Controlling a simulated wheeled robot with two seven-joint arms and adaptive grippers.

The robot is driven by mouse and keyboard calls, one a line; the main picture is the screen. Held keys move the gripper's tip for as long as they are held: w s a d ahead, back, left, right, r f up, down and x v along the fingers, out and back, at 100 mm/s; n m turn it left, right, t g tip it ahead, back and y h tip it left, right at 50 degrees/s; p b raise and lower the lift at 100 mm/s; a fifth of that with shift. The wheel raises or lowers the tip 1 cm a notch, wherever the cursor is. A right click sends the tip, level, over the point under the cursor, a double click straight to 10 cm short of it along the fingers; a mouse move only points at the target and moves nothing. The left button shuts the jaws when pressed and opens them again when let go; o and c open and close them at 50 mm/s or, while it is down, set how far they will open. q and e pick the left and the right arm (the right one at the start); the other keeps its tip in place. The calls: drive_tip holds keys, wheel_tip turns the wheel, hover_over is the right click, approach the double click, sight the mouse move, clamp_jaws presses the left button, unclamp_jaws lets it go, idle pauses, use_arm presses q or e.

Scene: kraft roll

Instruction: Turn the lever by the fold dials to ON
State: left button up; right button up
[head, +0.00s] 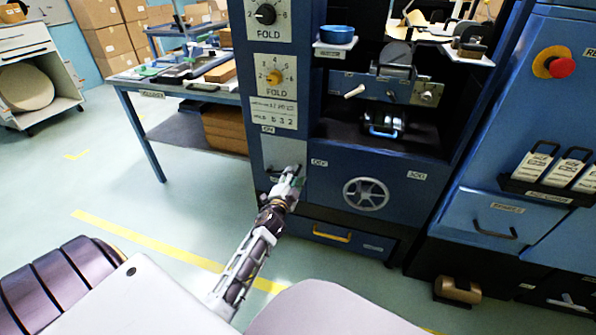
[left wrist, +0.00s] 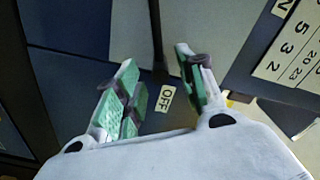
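The dark, thin lever (left wrist: 157,40) shows in the left wrist view against a pale grey plate, its end close to the OFF label (left wrist: 165,97). In the head view the grey plate (head: 283,153) is on the blue machine's front below the fold dials (head: 274,77), with the ON label (head: 268,129) at its top and the OFF label (head: 319,162) to its right. My left gripper (head: 292,176) is in front of the plate's lower part and hides the lever there. Its green-padded fingers (left wrist: 158,88) are apart, one on each side of the lever's end. My right gripper is not in view.
A handwheel (head: 366,194) is to the right of the plate, and a drawer with a yellow handle (head: 332,234) is below. A blue table (head: 140,84) stands to the left. A red button (head: 562,67) is on the far right cabinet.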

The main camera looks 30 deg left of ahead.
use_arm(q)
drive_tip(key=shift+x, duration=2)
drive_tip(key=shift+w+a+b, duration=0.1)
drive_tip(key=shift+w+b, duration=0.2)
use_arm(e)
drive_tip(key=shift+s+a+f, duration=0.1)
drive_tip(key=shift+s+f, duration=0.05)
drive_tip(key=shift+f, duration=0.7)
use_arm(q)
clamp_jaws()
